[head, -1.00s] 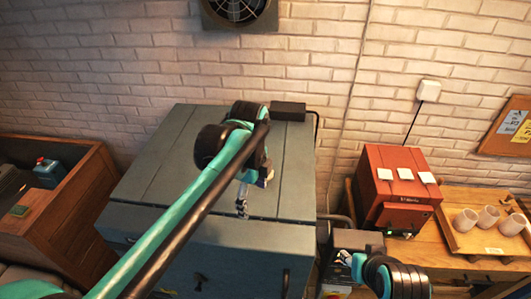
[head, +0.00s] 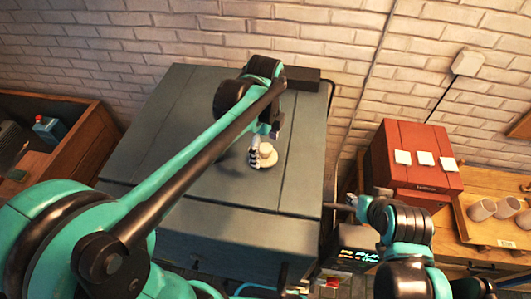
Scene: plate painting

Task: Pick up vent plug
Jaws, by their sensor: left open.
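A small round cream plug (head: 267,158), which looks like the vent plug, sits on the grey lid of the large box-shaped kiln (head: 170,120). My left gripper (head: 257,149) is open at the plug's left side, with its fingers over or against the plug's edge. I cannot tell whether they touch it. My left arm crosses the kiln from the lower left and hides part of the lid. My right gripper (head: 349,203) is by the kiln's right side, away from the plug, and is too small to read.
A black box (head: 303,79) sits at the lid's back right. To the right, a red box (head: 410,145) with white tiles stands on a wooden bench, with a tray of cups (head: 482,209) beside it. A wooden cabinet (head: 75,150) stands left. The lid's right part is clear.

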